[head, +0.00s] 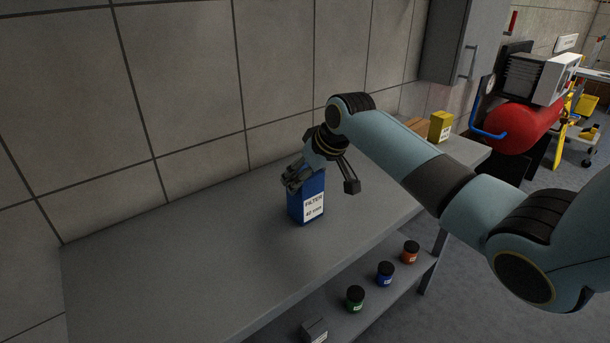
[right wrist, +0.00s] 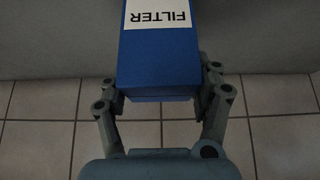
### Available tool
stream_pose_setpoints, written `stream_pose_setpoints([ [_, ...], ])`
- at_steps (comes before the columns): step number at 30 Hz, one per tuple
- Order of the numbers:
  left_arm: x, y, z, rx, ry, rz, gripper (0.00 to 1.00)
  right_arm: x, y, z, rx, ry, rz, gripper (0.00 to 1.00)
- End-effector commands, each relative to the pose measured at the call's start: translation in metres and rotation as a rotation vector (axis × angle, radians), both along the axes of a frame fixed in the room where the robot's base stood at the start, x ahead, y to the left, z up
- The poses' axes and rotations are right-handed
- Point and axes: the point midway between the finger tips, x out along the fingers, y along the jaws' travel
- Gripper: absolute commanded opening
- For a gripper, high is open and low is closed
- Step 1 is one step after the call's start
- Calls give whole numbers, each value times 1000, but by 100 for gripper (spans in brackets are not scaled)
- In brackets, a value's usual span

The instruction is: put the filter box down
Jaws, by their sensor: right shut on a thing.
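The filter box (head: 308,203) is blue with a white label reading FILTER, and stands upright at the grey workbench top (head: 190,240). I cannot tell for sure whether its base touches the surface. My right gripper (head: 298,178) is at the upper part of the box and is shut on it. In the right wrist view the filter box (right wrist: 160,62) sits between the two fingers of my right gripper (right wrist: 160,92), one on each side. My left gripper is not in view.
A yellow box (head: 441,126) stands at the bench's far end. Jars with green (head: 355,299), blue (head: 385,273) and orange (head: 410,252) labels and a small grey box (head: 314,330) are on the lower shelf. The bench top left of the filter box is clear; a tiled wall runs behind.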

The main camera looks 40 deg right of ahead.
Motion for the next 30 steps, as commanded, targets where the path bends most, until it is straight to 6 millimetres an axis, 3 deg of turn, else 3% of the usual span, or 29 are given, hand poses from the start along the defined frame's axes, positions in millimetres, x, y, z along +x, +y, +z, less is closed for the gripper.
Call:
stream_pose_setpoints([
  [2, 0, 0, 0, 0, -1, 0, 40, 0, 0, 0, 0, -1, 0, 22],
  [3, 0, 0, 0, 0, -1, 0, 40, 0, 0, -1, 0, 1, 0, 65],
  [9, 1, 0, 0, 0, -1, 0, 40, 0, 0, -1, 0, 0, 0, 90],
  [20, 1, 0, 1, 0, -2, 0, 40, -3, -1, 6, -1, -2, 0, 90],
  [30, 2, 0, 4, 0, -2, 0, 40, -40, -5, 64, -4, -3, 2, 90],
])
